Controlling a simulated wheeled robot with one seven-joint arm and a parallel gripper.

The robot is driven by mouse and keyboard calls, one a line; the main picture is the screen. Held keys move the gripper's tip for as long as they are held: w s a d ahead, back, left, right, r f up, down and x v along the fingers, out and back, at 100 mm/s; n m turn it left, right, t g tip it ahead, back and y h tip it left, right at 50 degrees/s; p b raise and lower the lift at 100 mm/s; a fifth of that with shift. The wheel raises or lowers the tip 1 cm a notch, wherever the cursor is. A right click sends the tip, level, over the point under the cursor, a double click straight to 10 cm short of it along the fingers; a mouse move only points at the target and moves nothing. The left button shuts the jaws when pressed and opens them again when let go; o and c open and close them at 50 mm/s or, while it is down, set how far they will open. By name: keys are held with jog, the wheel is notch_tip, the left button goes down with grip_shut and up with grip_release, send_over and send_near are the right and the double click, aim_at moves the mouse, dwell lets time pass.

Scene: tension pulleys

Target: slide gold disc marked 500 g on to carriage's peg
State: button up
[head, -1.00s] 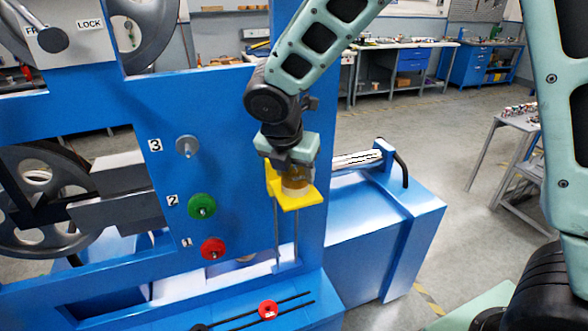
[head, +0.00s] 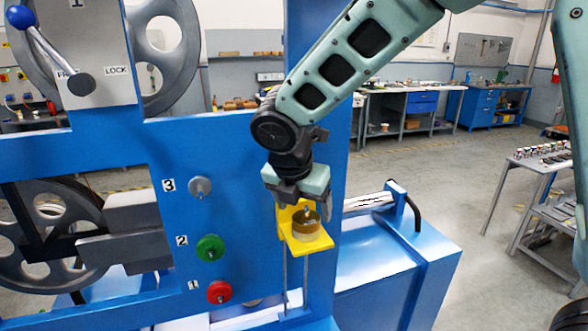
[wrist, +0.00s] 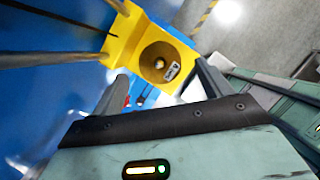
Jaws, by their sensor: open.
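The gold disc (head: 306,227) lies flat on the yellow carriage (head: 318,246), with the carriage's peg (head: 307,210) standing up through its middle. In the wrist view the disc (wrist: 152,53) shows a small pale label, too small to read, and the peg's tip (wrist: 159,64) is at its centre. The carriage (wrist: 122,38) surrounds it. My gripper (head: 298,207) is open just above the disc, its fingers apart on either side and holding nothing. In the wrist view both fingers (wrist: 165,84) stand clear of the disc.
The blue frame (head: 170,130) stands close behind and left of my gripper. It bears a grey knob (head: 200,188), a green knob (head: 210,248) and a red knob (head: 219,292). Two thin rods run below the carriage. Open floor (head: 450,175) lies to the right.

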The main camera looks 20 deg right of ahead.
jog(key=b+v, duration=0.2)
jog(key=v, duration=1.2)
jog(key=s+a+f+m+g+y+b, duration=0.1)
jog(key=s+f+m+g+y+b, duration=0.2)
jog(key=s+f+m, duration=1.6)
notch_tip(320, 180, down, 4)
jog(key=s+b, duration=0.2)
jog(key=b, duration=0.1)
jog(key=shift+s+f+y, duration=0.2)
jog(key=shift+s+y, duration=0.1)
jog(key=shift+y, duration=0.1)
